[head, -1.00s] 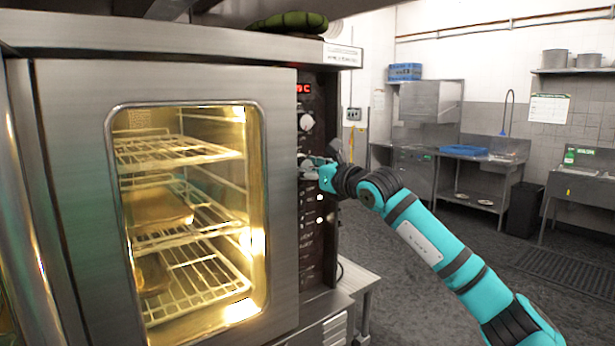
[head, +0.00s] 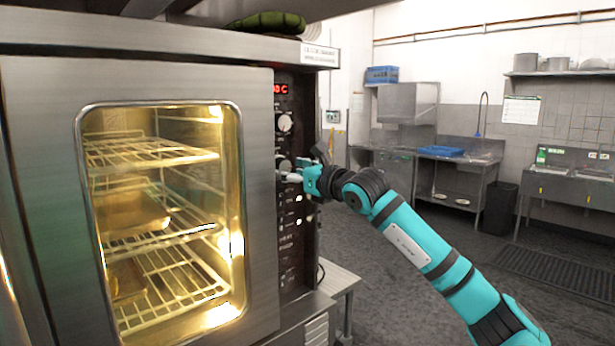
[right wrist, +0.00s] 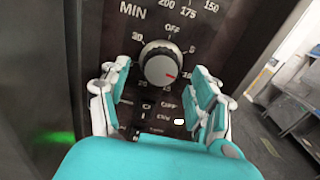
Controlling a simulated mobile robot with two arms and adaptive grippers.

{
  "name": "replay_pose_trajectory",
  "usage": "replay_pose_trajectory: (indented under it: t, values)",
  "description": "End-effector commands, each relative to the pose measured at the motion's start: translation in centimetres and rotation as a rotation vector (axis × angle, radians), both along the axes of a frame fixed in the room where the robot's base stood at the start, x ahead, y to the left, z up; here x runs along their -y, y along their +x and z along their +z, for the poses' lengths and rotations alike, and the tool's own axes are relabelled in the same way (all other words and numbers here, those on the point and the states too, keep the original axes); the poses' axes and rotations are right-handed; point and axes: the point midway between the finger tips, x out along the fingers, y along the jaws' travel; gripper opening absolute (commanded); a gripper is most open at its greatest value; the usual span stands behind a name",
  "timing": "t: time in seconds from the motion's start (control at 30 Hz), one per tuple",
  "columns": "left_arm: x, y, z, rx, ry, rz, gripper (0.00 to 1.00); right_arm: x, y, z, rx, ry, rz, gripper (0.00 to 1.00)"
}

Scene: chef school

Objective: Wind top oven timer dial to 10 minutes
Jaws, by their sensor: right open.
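The oven timer dial (right wrist: 160,66) is a round knob with a silver rim and a red mark, under the word MIN and a ring of minute numbers. The red mark points to the right, slightly down; the number beside it is hard to read, partly behind a finger. My right gripper (right wrist: 162,72) is open, with one finger on each side of the dial and visible gaps. In the head view, my right gripper (head: 292,172) is at the oven's control panel, by the dial (head: 284,163) below the upper knob. My left gripper is not in view.
The upper knob (head: 284,122) and a red display (head: 281,88) are above the timer dial. Several switches (head: 298,198) line the panel below. The closed oven door (head: 255,250) is left of the panel. Open floor (head: 400,270) lies to the right.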

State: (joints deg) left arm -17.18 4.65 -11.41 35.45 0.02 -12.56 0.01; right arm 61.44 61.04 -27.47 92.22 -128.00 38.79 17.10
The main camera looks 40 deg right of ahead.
Motion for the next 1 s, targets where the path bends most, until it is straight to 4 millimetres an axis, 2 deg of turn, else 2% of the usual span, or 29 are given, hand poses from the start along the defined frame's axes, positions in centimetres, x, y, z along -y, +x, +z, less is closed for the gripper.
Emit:
replay_pose_trajectory:
  t: [0.2, 0.4, 0.63, 1.0]
  values:
    - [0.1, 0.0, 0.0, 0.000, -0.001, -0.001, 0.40, 0.5, -5.0, -0.2, -0.005, -0.007, -0.004, 0.64]
    - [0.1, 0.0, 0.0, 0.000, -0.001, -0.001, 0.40, 0.9, -8.0, -0.3, -0.005, -0.004, -0.006, 0.64]
    - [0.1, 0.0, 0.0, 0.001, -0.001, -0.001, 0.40, 0.8, -9.6, -0.1, -0.002, -0.002, -0.002, 0.64]
    - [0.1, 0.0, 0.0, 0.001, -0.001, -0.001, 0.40, 0.7, -9.9, 0.0, 0.000, -0.001, 0.001, 0.64]
